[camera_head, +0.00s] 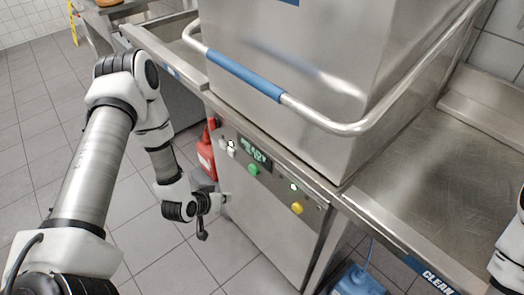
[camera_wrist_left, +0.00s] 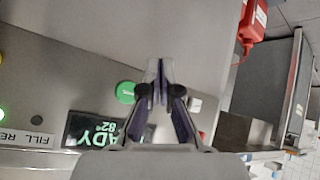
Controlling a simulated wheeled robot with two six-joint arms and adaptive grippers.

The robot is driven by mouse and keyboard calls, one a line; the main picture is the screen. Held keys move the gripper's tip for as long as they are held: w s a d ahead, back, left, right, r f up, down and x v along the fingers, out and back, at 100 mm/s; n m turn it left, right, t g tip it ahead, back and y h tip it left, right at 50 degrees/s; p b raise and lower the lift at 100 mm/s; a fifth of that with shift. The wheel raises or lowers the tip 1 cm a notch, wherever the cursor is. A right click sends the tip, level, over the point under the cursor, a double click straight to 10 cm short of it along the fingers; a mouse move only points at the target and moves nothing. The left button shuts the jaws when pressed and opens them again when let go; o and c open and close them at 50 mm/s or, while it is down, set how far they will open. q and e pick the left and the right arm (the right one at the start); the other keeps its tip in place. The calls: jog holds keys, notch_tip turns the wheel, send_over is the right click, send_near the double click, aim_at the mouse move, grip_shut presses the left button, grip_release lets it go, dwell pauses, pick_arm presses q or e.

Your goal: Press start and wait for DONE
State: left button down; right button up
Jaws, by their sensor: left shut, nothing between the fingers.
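The steel hood dishwasher's front panel (camera_head: 262,200) carries a small dark display (camera_head: 254,153) with green lettering and a round green button (camera_head: 253,169) just below it. In the left wrist view the display (camera_wrist_left: 95,129) is upside down and partly hidden by my gripper; "ADY" and "82°" can be read. The green start button (camera_wrist_left: 126,92) sits just left of my fingertips there. My left gripper (camera_head: 222,199) is shut and empty, low in front of the panel. In the left wrist view its fingertips (camera_wrist_left: 160,72) are beside the green button; contact cannot be told. My right gripper is out of view.
A yellow button (camera_head: 297,208) and a lit green lamp (camera_head: 293,187) sit right on the panel. The blue-gripped hood handle (camera_head: 245,76) juts out above. A red container (camera_head: 207,154) stands left, a blue one (camera_head: 357,280) low right. A steel counter (camera_head: 450,180) flanks the machine.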

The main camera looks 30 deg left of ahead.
aim_at(253, 170)
pick_arm(q)
jog(key=w+d+r+b, duration=0.2)
jog(key=w+b, duration=0.1)
jog(key=w, duration=0.5)
jog(key=shift+r, duration=0.2)
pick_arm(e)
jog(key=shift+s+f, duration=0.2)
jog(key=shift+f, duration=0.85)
pick_arm(q)
jog(key=shift+d, duration=0.1)
jog(key=shift+w, duration=0.1)
dwell(0.5)
jog(key=shift+w+d, duration=0.15)
jog(key=shift+w, duration=0.15)
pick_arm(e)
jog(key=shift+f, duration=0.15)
